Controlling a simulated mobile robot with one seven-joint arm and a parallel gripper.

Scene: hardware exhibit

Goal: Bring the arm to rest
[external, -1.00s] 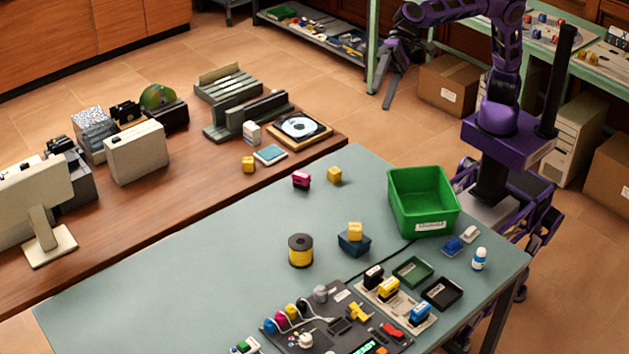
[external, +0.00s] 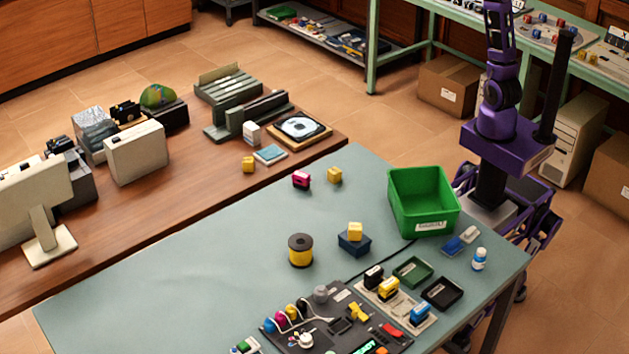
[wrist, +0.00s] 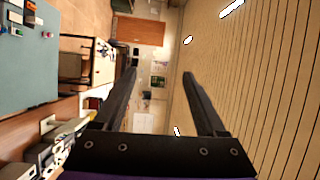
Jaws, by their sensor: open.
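My gripper (wrist: 158,80) shows in the wrist view with its two dark fingers spread apart and nothing between them. That view is turned on its side and looks out across the room, with the ceiling at the right. In the external view my purple arm stands nearly upright on its base behind the grey-green table (external: 200,240). Its upper end passes out of the top of the picture, so the gripper is hidden there. The arm is clear of everything on the table.
A yellow spool (external: 300,250) stands nearby. A green-framed bench (external: 480,40) is behind the arm.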

